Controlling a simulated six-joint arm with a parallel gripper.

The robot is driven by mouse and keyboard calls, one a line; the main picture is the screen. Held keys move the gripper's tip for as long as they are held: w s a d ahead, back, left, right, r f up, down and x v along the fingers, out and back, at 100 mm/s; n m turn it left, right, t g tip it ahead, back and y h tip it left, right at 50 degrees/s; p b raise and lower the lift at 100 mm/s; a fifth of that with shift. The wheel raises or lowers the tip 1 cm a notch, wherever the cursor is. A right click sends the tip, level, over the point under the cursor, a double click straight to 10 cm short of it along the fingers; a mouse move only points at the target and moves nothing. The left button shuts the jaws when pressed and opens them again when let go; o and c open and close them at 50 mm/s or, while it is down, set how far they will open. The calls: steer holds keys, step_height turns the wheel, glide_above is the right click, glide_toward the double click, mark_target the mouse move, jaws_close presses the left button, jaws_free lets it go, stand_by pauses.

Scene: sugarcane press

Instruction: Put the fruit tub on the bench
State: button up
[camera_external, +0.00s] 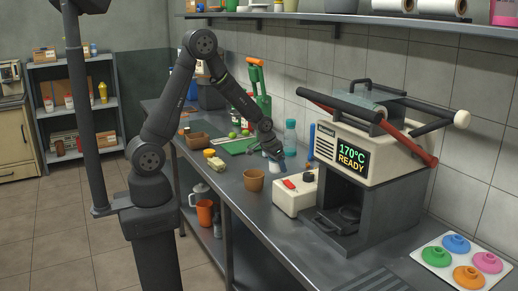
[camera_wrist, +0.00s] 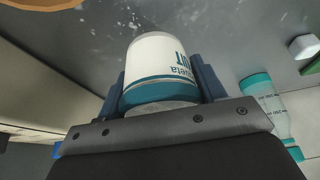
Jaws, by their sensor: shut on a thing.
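My gripper (camera_external: 270,148) is over the long grey bench (camera_external: 225,178), in front of the tiled wall. In the wrist view, my gripper (camera_wrist: 162,85) is shut on a white tub (camera_wrist: 155,55) with a teal band and partly hidden lettering, which I take for the fruit tub. The tub lies between the two dark blue-grey fingers. In the external view it is small and mostly hidden at the gripper's tip. I cannot tell whether it touches the bench.
A brown pot (camera_external: 254,180) stands left of the gripper tip, and a white box with a red switch (camera_external: 294,192) to the right. A teal bottle (camera_external: 290,138) is behind; it also shows in the wrist view (camera_wrist: 262,100). The heated press (camera_external: 365,170) stands further right.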

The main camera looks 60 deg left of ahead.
step_height(320, 180, up, 19)
steer(key=w+a+n+y, duration=0.15)
steer(key=a+n, duration=0.25)
steer(key=a, duration=1.2)
steer(key=w+a+n+y, duration=0.15)
steer(key=a+n, duration=0.25)
steer(key=a, duration=1.2)
steer(key=s+a+n+g, duration=0.15)
steer(key=s+a, duration=0.25)
steer(key=a, duration=0.4)
steer(key=s+a+n+y, duration=0.1)
steer(key=s+a+n, duration=0.15)
steer(key=a, duration=0.65)
steer(key=s+a+n+g, duration=0.1)
steer(key=s+a, duration=0.3)
steer(key=a, duration=0.4)
step_height(320, 180, down, 11)
steer(key=s+a+f, duration=0.1)
steer(key=a+f, duration=0.1)
steer(key=a, duration=0.1)
steer(key=s+a+f, duration=0.2)
steer(key=a, duration=0.1)
steer(key=s+a+f, duration=0.2)
steer(key=a, duration=0.2)
steer(key=shift+s+f, duration=0.1)
steer(key=shift+f, duration=0.25)
steer(key=shift+s+a+f, duration=0.15)
steer(key=shift+a+f, duration=0.15)
steer(key=shift+f, duration=1.9)
